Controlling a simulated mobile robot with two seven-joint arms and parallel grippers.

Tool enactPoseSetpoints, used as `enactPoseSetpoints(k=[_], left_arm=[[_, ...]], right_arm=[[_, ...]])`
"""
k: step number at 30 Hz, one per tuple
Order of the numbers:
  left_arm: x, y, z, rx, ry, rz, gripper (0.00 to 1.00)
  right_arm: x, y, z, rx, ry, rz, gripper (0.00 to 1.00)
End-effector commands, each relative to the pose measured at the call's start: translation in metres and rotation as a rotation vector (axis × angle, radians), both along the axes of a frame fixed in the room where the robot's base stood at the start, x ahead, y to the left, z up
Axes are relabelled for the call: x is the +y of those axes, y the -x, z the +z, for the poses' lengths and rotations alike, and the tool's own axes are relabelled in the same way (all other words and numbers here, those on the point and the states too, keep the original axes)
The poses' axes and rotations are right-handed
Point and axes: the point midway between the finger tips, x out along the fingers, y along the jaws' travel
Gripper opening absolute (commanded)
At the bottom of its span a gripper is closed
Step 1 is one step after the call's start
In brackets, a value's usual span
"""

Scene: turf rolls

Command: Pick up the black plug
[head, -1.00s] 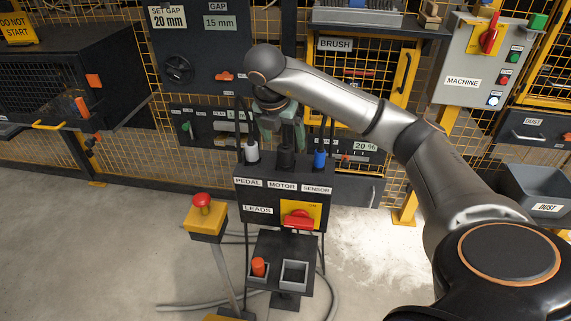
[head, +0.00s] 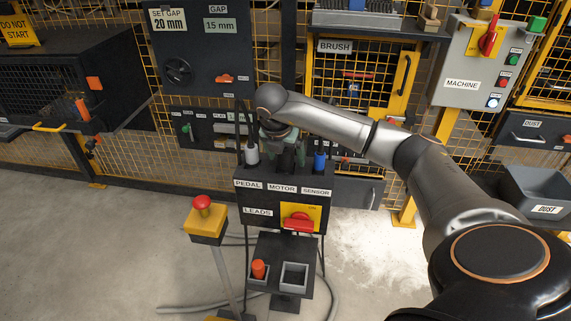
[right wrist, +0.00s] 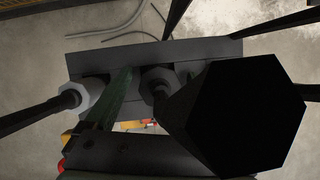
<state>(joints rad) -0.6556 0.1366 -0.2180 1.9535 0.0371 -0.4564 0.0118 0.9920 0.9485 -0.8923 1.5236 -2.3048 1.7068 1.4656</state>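The black plug (head: 286,162) stands upright in the middle socket, labelled MOTOR, of the dark leads box (head: 285,213). In the right wrist view its collar (right wrist: 156,82) shows, with a thick black cable rising close to the camera. My right gripper (head: 286,151) is low over the plug, its greenish fingers apart. One finger (right wrist: 112,98) lies between the white plug (right wrist: 84,94) and the black plug, with a small gap to the black plug. My left gripper is out of view.
The white plug (head: 252,155) stands close on the left and a blue plug (head: 320,160) on the right. Black cables rise around them. A red switch (head: 299,222) is on the box front. A yellow stop-button post (head: 205,222) stands at front left.

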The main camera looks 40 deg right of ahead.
Motion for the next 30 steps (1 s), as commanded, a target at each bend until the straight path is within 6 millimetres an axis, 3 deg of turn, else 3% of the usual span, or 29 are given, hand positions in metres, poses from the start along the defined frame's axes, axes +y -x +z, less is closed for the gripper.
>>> enactPoseSetpoints(k=[2, 22, 30], left_arm=[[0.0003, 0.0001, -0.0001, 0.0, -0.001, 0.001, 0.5], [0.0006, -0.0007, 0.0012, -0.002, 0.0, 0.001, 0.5], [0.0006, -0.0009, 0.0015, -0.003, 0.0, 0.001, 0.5]], right_arm=[[0.0001, 0.0, 0.0003, 0.0, 0.0, 0.0, 0.78], [0.0003, -0.0001, 0.0008, -0.001, -0.001, -0.001, 0.02], [0.0002, -0.0002, 0.0012, -0.002, 0.0, 0.0, 0.0]])
